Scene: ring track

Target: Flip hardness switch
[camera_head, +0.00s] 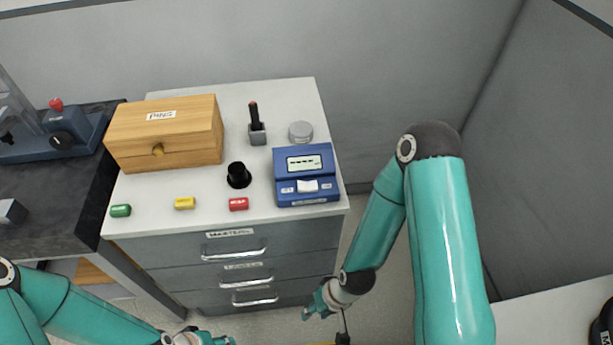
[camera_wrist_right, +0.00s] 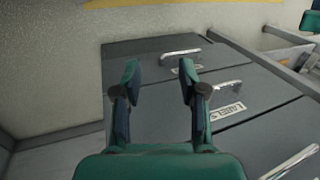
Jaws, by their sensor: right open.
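A blue instrument (camera_head: 305,177) with a pale display and a white rocker-like switch (camera_head: 307,186) on its front part sits at the right front of the white cabinet top. My right gripper (camera_head: 312,308) is below and in front of the cabinet's front edge, apart from the instrument. In the right wrist view the right gripper (camera_wrist_right: 158,75) is open and empty, with grey drawer fronts beyond its fingers. My left gripper (camera_head: 215,339) shows only partly at the bottom edge of the head view, and its fingers are cut off.
The cabinet top (camera_head: 270,210) also bears a wooden box (camera_head: 165,135), a black knob-like piece (camera_head: 238,175), a grey disc (camera_head: 300,131), a pen-like stand (camera_head: 256,130) and green, yellow and red blocks. Drawers with handles (camera_head: 247,280) face me. A dark bench (camera_head: 50,190) stands at left.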

